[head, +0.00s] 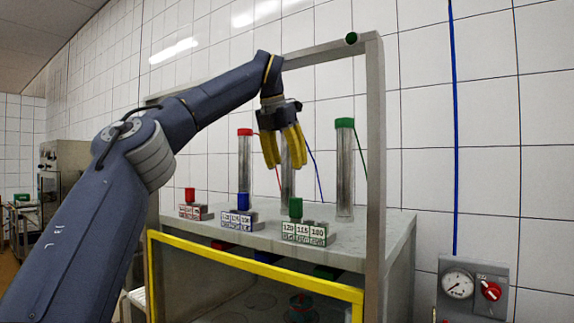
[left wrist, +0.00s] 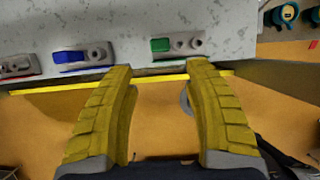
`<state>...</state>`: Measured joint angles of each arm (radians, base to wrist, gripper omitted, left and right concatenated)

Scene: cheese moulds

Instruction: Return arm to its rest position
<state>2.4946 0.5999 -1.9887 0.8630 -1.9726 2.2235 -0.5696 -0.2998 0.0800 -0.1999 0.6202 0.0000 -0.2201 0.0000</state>
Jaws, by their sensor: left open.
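My left gripper (head: 283,148) points down with its yellow fingers, in front of the metal tubes and above the grey worktop (head: 375,225). In the left wrist view its two fingers (left wrist: 162,80) stand wide apart with nothing between them. My left arm comes in from the left and bends down at the wrist. My right gripper is not in view.
A red-capped tube (head: 245,160) and a green-capped tube (head: 345,170) stand at the back. Numbered blocks with red (head: 190,196), blue (head: 243,203) and green (head: 296,208) knobs line the front. A grey frame post (head: 375,160) rises right of the gripper. A gauge panel (head: 473,288) is lower right.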

